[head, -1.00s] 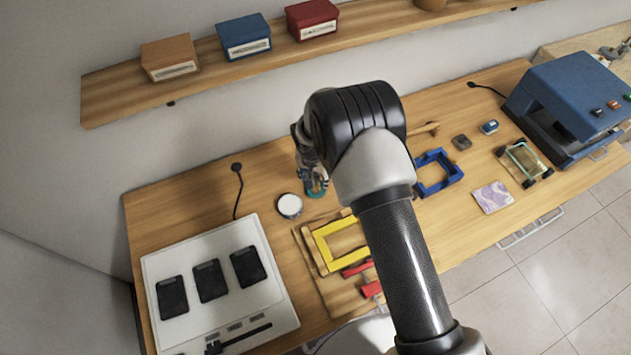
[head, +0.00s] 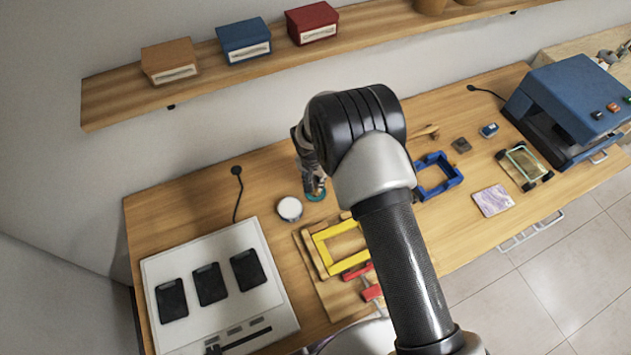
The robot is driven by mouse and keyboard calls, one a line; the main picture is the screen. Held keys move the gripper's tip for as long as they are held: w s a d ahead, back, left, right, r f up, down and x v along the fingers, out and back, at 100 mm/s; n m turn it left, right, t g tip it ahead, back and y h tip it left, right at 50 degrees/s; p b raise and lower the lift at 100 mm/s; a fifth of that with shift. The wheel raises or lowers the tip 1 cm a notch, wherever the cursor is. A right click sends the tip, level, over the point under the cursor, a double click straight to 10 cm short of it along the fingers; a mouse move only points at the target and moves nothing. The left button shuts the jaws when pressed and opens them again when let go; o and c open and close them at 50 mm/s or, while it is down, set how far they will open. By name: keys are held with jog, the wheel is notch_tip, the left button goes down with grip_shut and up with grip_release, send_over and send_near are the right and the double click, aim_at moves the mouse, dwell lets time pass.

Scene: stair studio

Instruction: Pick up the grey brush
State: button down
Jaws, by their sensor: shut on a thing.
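My gripper (head: 315,187) points down near the back of the bench, left of my arm's big elbow, which partly covers it. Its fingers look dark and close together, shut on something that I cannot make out. A teal round thing (head: 316,197) shows right at the fingertips; I cannot tell whether it is touched or only below them. I cannot pick out a grey brush for certain. A small wooden-handled item (head: 427,132) lies right of the elbow, partly hidden by my arm.
A white round tin (head: 289,209) stands close left of the gripper. A yellow frame (head: 322,252) lies on a wooden board in front. A blue frame (head: 452,166) and a blue press (head: 570,90) are to the right. A shelf (head: 110,105) runs above the bench.

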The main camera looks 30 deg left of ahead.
notch_tip(320, 180, up, 20)
dwell(0.6)
dwell(0.5)
